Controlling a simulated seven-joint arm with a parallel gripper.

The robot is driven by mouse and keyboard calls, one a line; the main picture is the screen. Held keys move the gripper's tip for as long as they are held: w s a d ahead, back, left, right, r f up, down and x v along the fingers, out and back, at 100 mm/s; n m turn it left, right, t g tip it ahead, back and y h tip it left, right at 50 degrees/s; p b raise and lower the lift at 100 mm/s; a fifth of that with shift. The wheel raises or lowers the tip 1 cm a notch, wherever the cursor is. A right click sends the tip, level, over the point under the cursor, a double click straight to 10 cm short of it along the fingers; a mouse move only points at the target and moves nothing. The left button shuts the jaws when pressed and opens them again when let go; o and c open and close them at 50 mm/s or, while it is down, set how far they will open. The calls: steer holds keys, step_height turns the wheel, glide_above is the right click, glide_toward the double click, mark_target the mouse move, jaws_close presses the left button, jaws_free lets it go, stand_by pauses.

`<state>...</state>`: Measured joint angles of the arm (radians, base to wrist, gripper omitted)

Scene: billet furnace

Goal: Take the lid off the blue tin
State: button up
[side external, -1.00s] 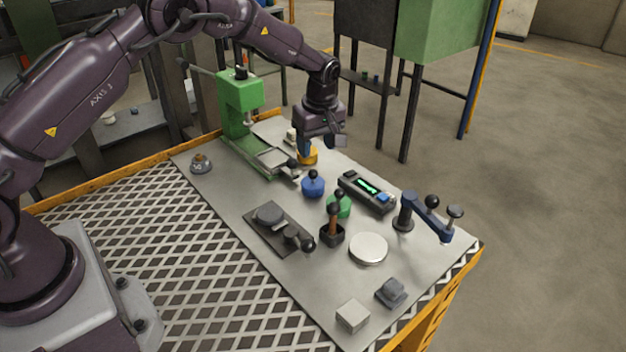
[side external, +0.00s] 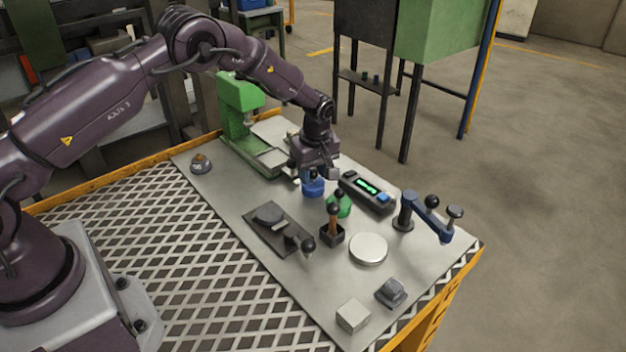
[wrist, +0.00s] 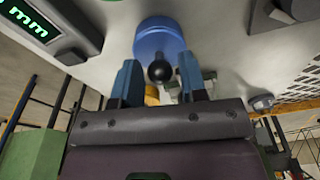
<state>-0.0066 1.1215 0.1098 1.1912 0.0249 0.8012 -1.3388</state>
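The blue tin (side external: 312,187) stands on the grey work plate, its upper part largely hidden by my gripper in the side view. In the wrist view the blue tin (wrist: 158,38) lies just ahead of my gripper, with a round black knob (wrist: 160,72) on its lid. My gripper (wrist: 158,82) is open, its two blue-grey fingers apart with the knob showing between and slightly beyond their tips. In the side view my gripper (side external: 313,172) hangs directly over the tin. I cannot tell whether the fingers touch the knob.
A green tin (side external: 341,206) and a black display box (side external: 367,192) stand close to the right. A dark holder (side external: 332,235) with a brown handle is in front. A green press (side external: 240,108) stands at the back left.

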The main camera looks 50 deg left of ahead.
steer(key=c, duration=0.6)
steer(key=shift+r, duration=0.15)
